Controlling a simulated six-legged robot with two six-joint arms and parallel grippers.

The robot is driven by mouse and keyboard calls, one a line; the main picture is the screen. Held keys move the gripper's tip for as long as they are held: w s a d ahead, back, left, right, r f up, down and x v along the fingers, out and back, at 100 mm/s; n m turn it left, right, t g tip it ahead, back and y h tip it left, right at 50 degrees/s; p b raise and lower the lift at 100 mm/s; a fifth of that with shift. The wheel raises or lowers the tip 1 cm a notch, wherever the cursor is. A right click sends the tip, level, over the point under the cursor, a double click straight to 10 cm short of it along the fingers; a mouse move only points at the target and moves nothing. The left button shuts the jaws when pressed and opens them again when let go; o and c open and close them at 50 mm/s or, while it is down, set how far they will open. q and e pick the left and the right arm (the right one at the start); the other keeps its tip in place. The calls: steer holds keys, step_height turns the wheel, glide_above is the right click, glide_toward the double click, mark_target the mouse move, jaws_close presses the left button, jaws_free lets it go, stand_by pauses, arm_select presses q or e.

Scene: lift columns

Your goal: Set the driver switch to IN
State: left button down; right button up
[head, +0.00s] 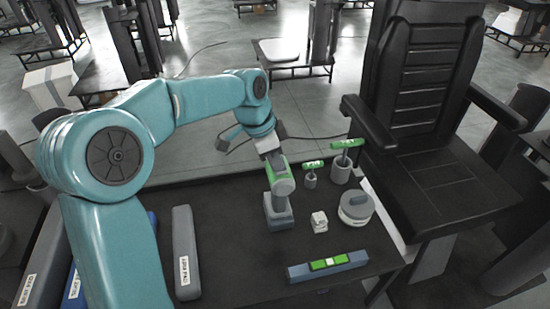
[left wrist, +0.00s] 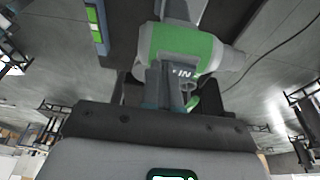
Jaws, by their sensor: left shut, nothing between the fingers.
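The driver (head: 283,186) stands on the dark bench on a grey block base (head: 278,213). It has a grey body and a green band. In the left wrist view the green band (left wrist: 200,45) fills the top middle and bears the word IN. My left gripper (head: 271,158) is at the upper end of the driver, with its fingers shut and empty. In the left wrist view the fingers (left wrist: 168,88) overlap the lower side of the green band; I cannot tell whether they touch it. My right gripper is in neither view.
A small white block (head: 319,222), a round grey canister (head: 356,208) and a bar with a green window (head: 328,266) lie to the right. A long grey case (head: 185,245) lies left. A black chair (head: 425,90) stands right.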

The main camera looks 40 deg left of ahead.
arm_select(q)
steer(key=shift+w+d, duration=0.1)
steer(key=shift+f, duration=0.2)
steer(key=f+b, duration=0.1)
steer(key=b, duration=0.2)
steer(key=shift+y, duration=0.4)
steer(key=shift+d+r+p, duration=0.1)
steer(key=shift+r+p, duration=0.25)
steer(key=shift+p, duration=0.1)
steer(key=shift+a, duration=0.2)
